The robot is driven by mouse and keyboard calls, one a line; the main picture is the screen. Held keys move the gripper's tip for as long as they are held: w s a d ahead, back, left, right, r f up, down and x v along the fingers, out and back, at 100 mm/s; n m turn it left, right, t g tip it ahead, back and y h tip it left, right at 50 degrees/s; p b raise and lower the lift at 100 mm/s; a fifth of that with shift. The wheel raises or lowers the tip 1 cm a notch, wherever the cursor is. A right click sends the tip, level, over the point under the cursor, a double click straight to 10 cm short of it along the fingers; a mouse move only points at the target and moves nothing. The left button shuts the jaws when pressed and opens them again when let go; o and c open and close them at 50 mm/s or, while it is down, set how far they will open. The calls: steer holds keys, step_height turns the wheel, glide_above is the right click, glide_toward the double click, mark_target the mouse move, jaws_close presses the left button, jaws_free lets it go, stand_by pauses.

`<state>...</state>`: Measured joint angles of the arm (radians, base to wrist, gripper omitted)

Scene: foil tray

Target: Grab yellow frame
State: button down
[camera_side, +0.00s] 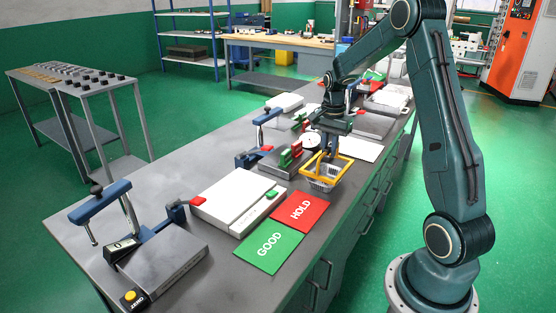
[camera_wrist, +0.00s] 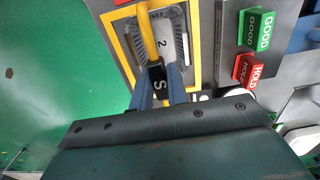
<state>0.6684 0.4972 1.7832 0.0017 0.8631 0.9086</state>
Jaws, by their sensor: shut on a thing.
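The yellow frame (camera_side: 345,169) is at the middle of the bench in the side view, around a silvery foil tray (camera_side: 325,183). In the wrist view the yellow frame (camera_wrist: 110,42) surrounds the foil tray (camera_wrist: 180,25), and a yellow bar runs over the tray. A label with a "2" shows inside. My gripper (camera_side: 326,153) points down over the frame. In the wrist view its blue fingers (camera_wrist: 157,88) are shut on the yellow bar. I cannot tell whether the frame rests on the bench or hangs just above it.
Green GOOD (camera_side: 268,248) and red HOLD (camera_side: 300,210) cards lie toward the front. A white flat box (camera_side: 236,198) sits left of them. Small green and red blocks (camera_side: 290,154) stand close left of my gripper. A blue clamp (camera_side: 105,205) stands at the near left end.

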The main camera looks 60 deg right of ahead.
mark_target(329, 146)
step_height(329, 146, up, 17)
steer(key=shift+r, duration=0.15)
stand_by(0.8)
